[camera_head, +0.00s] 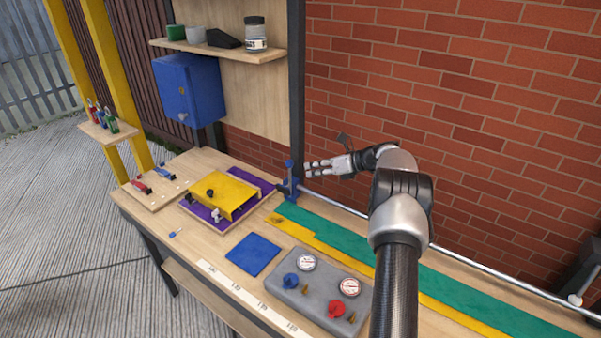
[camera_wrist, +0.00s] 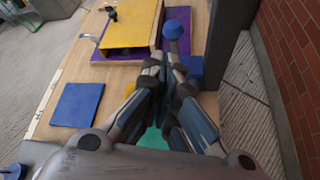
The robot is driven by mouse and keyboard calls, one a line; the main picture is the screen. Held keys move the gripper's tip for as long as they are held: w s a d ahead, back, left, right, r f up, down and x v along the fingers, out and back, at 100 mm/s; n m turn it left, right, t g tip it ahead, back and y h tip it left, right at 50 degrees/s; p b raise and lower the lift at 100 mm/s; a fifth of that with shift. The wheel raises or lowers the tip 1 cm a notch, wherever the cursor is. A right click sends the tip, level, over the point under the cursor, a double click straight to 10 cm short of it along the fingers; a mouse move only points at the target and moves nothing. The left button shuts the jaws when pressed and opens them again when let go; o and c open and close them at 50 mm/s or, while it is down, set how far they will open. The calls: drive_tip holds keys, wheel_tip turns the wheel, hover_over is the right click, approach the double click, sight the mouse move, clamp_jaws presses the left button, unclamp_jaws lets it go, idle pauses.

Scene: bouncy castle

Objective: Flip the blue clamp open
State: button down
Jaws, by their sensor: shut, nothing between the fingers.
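The blue clamp (camera_head: 289,182) stands upright at the back of the workbench, at the left end of the long metal pipe by the dark post. In the wrist view a blue rounded top (camera_wrist: 177,18) and a blue lower part (camera_wrist: 192,68) show just beyond the fingers, which hide part of it. My gripper (camera_head: 308,169) is shut and empty, pointing left, with its fingertips close to the right of the clamp. It also shows in the wrist view (camera_wrist: 164,60). I cannot tell whether the fingers touch the clamp.
A yellow plate on a purple base (camera_head: 264,187) sits left of the clamp. A blue square (camera_head: 252,254) and a grey gauge panel (camera_head: 318,292) lie nearer the front. The dark post (camera_head: 297,80) and brick wall (camera_head: 450,80) stand close behind.

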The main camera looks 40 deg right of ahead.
drive_tip(key=v, duration=0.4)
drive_tip(key=shift+s+a+f, duration=0.1)
drive_tip(key=shift+s, duration=0.05)
idle(0.4)
